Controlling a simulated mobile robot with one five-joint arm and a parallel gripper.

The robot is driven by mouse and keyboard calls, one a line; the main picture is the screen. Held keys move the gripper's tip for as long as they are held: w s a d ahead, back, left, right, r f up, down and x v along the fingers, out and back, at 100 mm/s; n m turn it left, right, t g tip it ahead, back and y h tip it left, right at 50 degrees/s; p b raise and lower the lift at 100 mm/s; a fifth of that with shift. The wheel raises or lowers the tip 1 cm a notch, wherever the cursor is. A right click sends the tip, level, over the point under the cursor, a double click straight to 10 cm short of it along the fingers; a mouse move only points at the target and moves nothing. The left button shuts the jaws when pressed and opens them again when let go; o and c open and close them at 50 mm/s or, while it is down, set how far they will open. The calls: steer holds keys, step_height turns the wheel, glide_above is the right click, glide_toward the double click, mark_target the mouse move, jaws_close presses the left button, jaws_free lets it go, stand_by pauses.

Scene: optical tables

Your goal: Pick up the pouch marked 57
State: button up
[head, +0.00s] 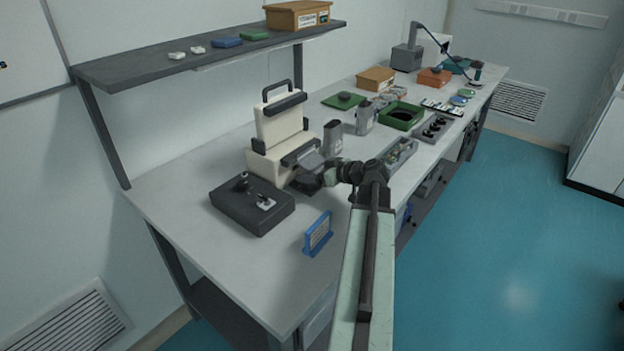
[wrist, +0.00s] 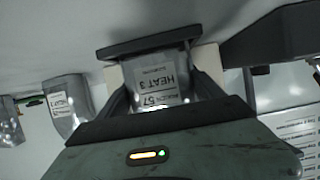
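The pouch marked 57 (wrist: 160,85), silver-grey with an upside-down label reading HEAT 3, shows in the wrist view between the two dark fingers of my gripper (wrist: 164,95). The fingers flank its sides; whether they press on it is unclear. A dark bar of the cream sealer-like machine (head: 277,125) lies just beyond the pouch. In the head view my gripper (head: 310,177) is low at the front of that machine, and the pouch is hard to make out there. Another silver pouch (wrist: 68,108) stands to the left in the wrist view, apart from my gripper.
A dark box (head: 252,205) with small parts on top and a blue-framed card stand (head: 318,233) are near my gripper. A grey parts tray (head: 400,155) and a green tray (head: 402,115) stand farther along the bench. A shelf (head: 205,55) overhangs the back. The bench's front left is clear.

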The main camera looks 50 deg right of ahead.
mark_target(313, 161)
steer(key=shift+r, duration=0.1)
step_height(313, 161, up, 4)
steer(key=p, duration=0.3)
steer(key=shift+f+p, duration=0.25)
steer(key=shift+p, duration=0.15)
steer(key=shift+s+d+r, duration=0.15)
steer(key=shift+s+d, duration=0.05)
steer(key=shift+s, duration=0.15)
steer(key=s+d, duration=0.2)
steer(key=s, duration=0.2)
steer(key=s+d, duration=0.2)
steer(key=s, duration=0.3)
steer(key=s+d+r+p, duration=0.1)
steer(key=s+d, duration=0.1)
steer(key=s, duration=0.3)
steer(key=shift+d, duration=0.2)
steer(key=shift+a, duration=0.1)
